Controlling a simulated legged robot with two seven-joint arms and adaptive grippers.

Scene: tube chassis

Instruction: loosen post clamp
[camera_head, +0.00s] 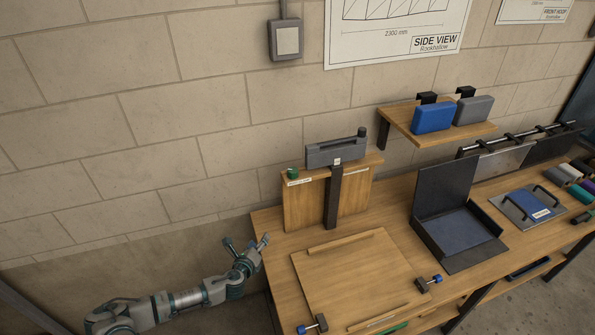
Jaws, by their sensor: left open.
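A dark upright post (333,196) stands at the back of the wooden workbench (265,222), in front of a wooden panel. A grey clamp-like block (333,153) with a dark knob at its right end sits at the top of the post. I cannot tell how tight it is. My left gripper (247,243) is open and empty, beside the bench's left edge, below and to the left of the block and apart from it. My right gripper is not in view.
A small green object (293,173) sits left of the block. A wooden board (356,277) with strips lies in front, with small blue-and-dark clamps (429,284) at its corners. An open dark box (458,235) stands right. A wall shelf (402,127) holds blue and grey cases.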

